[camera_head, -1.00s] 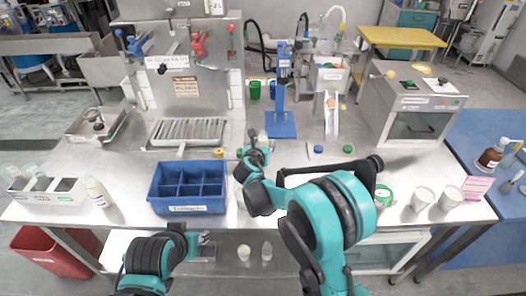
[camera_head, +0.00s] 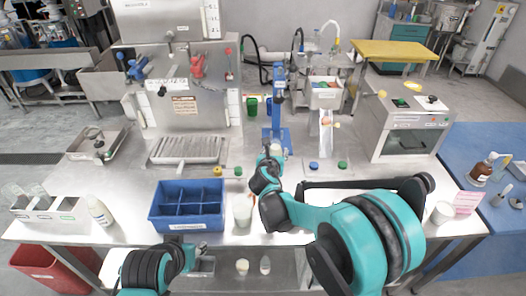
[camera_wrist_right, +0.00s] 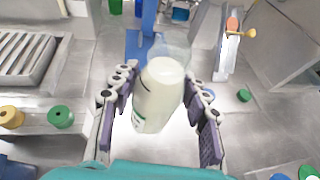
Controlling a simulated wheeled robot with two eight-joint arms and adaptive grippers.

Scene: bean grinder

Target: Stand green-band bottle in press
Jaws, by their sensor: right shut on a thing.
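The pale bottle (camera_wrist_right: 160,92) is between the fingers of my right gripper (camera_wrist_right: 160,112). A bit of green (camera_wrist_right: 139,124) shows low on its side, and a clear part sits behind its top. In the head view my right gripper (camera_head: 270,165) is just in front of the blue press (camera_head: 277,112) and hides most of the bottle. The press's blue column and base also show in the wrist view (camera_wrist_right: 146,25), beyond the bottle; I cannot tell whether they touch. My left gripper (camera_head: 202,257) is low at the table's front edge; its fingers are unclear.
A blue divided bin (camera_head: 188,226) and a whitish cup (camera_head: 242,212) stand left of my right arm. Yellow (camera_head: 218,171), green (camera_head: 238,171) and blue (camera_head: 313,166) caps lie near the press. A white bottle (camera_head: 100,212) stands beside a rack (camera_head: 50,221) at left.

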